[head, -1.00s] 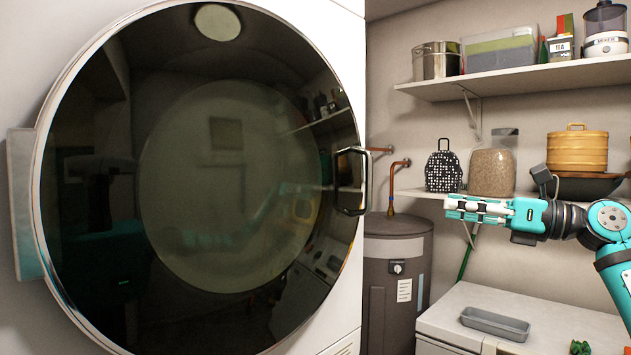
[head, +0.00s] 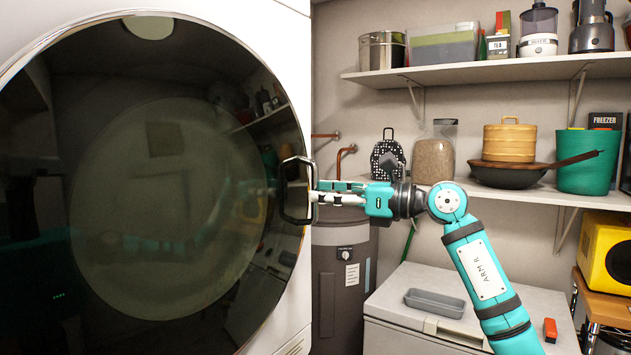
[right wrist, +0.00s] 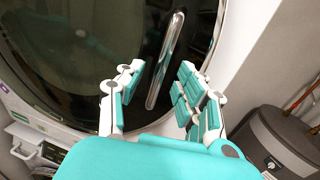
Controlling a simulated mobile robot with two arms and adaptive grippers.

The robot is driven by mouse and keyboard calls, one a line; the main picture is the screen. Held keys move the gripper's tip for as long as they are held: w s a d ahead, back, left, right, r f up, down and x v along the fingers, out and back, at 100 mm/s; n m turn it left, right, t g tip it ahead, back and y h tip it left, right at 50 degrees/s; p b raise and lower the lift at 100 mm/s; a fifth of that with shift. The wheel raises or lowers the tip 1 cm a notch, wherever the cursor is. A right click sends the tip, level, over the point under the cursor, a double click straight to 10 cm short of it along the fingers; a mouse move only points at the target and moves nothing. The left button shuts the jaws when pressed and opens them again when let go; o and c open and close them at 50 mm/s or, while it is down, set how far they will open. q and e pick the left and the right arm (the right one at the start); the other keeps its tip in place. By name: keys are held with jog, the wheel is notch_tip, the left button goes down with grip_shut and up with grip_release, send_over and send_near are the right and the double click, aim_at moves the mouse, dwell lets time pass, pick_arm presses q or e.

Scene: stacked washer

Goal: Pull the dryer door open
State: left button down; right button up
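The dryer door (head: 150,200) is a large round dark glass door with a pale rim, and it appears shut. Its handle (head: 283,190) is an upright metal bracket at the door's right edge. My right gripper (head: 316,192) points left, with its fingertips right at the handle. In the right wrist view, its fingers (right wrist: 160,76) are spread apart, one side on either side of the shiny handle (right wrist: 166,58). I see a gap between the fingers and the handle, so nothing is gripped. My left gripper is not in view.
A dark water heater (head: 340,280) stands right of the dryer, behind my right arm. A white chest (head: 410,330) with a grey tray (head: 434,303) is at the lower right. Wall shelves (head: 480,69) hold pots and containers. Open space lies in front of the door.

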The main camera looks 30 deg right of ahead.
jog(key=shift+p+x, duration=0.3)
jog(key=shift+x, duration=1)
jog(key=shift+s, duration=0.1)
jog(key=shift+c, duration=0.8)
grip_shut()
